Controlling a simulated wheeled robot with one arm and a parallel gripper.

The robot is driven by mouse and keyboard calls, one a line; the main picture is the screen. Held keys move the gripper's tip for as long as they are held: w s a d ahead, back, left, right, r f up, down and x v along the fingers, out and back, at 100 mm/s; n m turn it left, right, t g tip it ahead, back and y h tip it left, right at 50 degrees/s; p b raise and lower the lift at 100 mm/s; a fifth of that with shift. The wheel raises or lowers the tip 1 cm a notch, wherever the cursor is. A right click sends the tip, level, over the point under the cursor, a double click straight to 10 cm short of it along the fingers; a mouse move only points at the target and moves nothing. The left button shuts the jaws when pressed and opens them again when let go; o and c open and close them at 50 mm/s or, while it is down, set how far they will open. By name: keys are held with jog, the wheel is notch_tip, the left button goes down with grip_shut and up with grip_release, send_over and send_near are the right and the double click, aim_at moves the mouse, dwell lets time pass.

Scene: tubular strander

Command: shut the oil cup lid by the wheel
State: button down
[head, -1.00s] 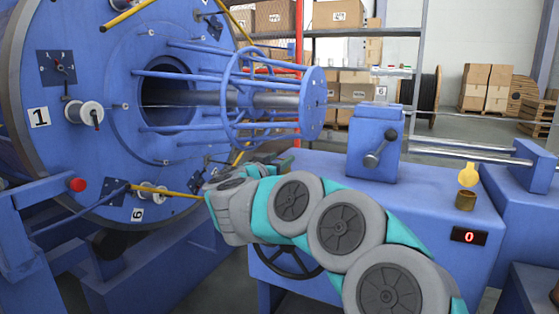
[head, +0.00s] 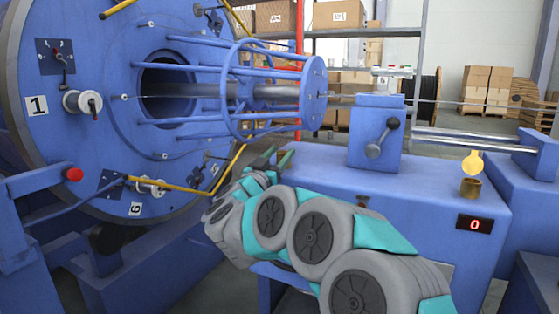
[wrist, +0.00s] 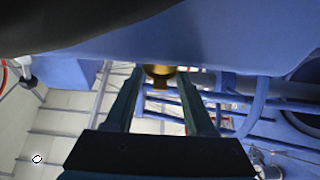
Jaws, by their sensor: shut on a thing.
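A brass oil cup (head: 471,187) stands on the blue cabinet at the right in the head view. Its round yellow lid (head: 472,163) stands up, open. My gripper (head: 281,159) is far to its left, by the cabinet's left top edge, with its tips partly hidden. In the wrist view my gripper (wrist: 160,76) has a small brass piece (wrist: 158,72) between its fingertips, under a blue surface. It is shut on that piece; I cannot tell which part it is. The handwheel is hidden behind my arm.
The blue cabinet (head: 430,200) carries a clamp block with a dark crank (head: 382,138) and a red display (head: 474,224). The large strander drum (head: 60,120) and its bar cage (head: 235,95) are left of and behind my gripper. A small brown fitting (head: 362,202) sits on the cabinet front.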

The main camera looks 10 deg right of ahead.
jog(key=shift+c, duration=1.2)
grip_release()
jog(key=v, duration=0.7)
jog(key=shift+s, duration=0.1)
jog(key=shift+s+a+f, duration=0.1)
jog(key=shift+s+a, duration=0.1)
jog(key=shift+s, duration=0.05)
jog(key=shift+c, duration=0.3)
